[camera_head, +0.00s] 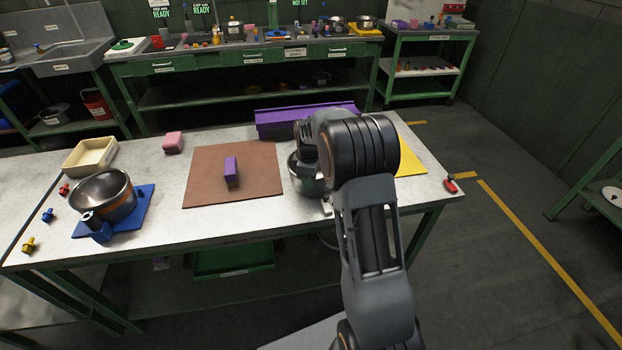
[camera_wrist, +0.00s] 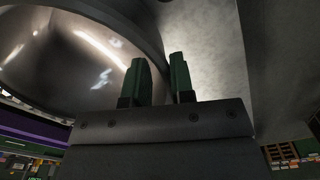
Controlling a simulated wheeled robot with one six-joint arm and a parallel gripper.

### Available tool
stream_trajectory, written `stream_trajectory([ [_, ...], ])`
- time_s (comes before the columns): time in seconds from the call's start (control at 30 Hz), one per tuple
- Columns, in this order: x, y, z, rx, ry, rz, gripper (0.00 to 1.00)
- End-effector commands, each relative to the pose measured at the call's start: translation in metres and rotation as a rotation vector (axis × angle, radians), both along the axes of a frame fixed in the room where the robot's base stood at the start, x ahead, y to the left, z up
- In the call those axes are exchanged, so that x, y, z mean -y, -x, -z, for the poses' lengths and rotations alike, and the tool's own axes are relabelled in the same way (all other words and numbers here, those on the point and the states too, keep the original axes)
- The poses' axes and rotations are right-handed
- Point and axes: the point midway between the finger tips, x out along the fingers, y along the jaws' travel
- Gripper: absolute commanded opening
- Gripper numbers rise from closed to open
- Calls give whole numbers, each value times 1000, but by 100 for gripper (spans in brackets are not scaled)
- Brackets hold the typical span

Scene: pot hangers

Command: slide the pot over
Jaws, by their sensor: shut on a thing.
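A shiny steel pot (camera_head: 303,183) stands at the right part of the near table, largely hidden behind my arm in the head view. Its curved metal body (camera_wrist: 65,60) fills the upper left of the wrist view. My gripper (camera_wrist: 158,78) has its two dark green fingers on either side of the pot's edge and is shut on it. The fingertips are hidden behind my arm in the head view.
A brown mat (camera_head: 258,186) with a purple block (camera_head: 231,170) lies left of the held pot. A long purple tray (camera_head: 285,120) lies behind, a yellow sheet (camera_head: 410,160) to the right. A pink block (camera_head: 173,142) and cream bin (camera_head: 91,156) stand left.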

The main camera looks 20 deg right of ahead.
Motion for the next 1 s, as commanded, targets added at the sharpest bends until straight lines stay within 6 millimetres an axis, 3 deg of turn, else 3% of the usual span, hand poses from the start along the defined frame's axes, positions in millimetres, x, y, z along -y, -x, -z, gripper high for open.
stream_trajectory([
  [0.1,-3,2,3,-9,-5,-3,0],
  [0.13,-4,2,3,-9,-5,-3,25],
  [0.4,-1,1,1,-3,-2,-1,51],
  [0.77,1,0,-7,1,-2,1,52],
  [1.0,1,-1,-47,3,-1,1,52],
])
